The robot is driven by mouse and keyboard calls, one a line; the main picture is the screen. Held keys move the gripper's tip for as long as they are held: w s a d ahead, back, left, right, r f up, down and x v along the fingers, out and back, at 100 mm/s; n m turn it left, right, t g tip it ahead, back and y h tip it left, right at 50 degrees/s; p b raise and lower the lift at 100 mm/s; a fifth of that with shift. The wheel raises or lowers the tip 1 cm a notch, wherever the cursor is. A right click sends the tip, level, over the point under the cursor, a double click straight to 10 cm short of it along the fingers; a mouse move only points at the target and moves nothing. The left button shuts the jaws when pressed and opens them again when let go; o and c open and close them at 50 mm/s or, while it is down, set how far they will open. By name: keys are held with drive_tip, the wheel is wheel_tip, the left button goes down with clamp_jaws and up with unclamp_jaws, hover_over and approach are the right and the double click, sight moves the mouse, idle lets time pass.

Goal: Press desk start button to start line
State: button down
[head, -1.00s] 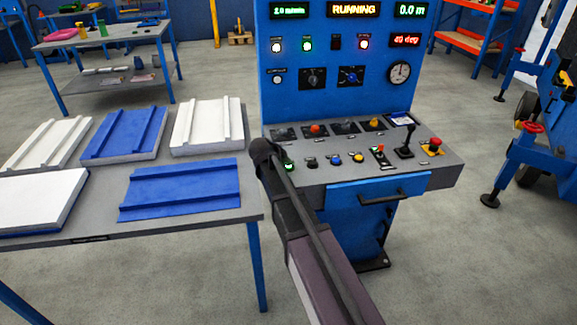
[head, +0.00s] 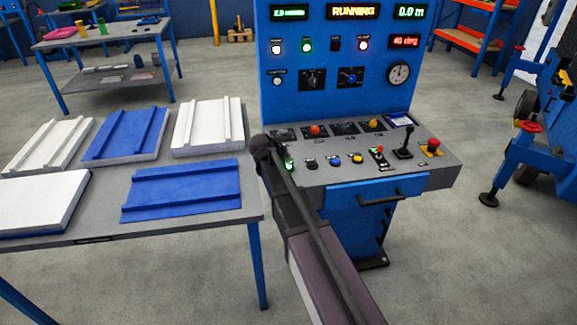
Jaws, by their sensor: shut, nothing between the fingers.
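The control desk (head: 335,172) stands in the middle, with a row of buttons along its sloped top. My gripper (head: 263,147) is a dark shape at the desk's left edge, just left of the green button. It is shut and empty. Its fingertips are hard to make out, and I cannot tell whether they touch the button. The upright panel display (head: 352,12) reads RUNNING.
Right of the green button are black, blue and yellow buttons (head: 334,160), a joystick (head: 404,142) and a red mushroom button (head: 432,146). A table (head: 205,225) with white and blue panels stands close on the left. A blue machine (head: 545,130) is at the right.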

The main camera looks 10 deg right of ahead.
drive_tip(key=shift+r+p, duration=1.9)
drive_tip(key=shift+r, duration=0.25)
drive_tip(key=s+r+g+y+p, duration=0.1)
drive_tip(key=s+g+y+p, duration=0.2)
drive_tip(key=s, duration=1.1)
drive_tip(key=s+r+g+y+p, duration=0.2)
drive_tip(key=s+p, duration=0.4)
drive_tip(key=s, duration=0.8)
drive_tip(key=shift+s+r+n+g+y, duration=0.35)
drive_tip(key=shift+g+y, duration=0.25)
drive_tip(key=shift+y, duration=0.3)
drive_tip(key=shift+d, duration=0.1)
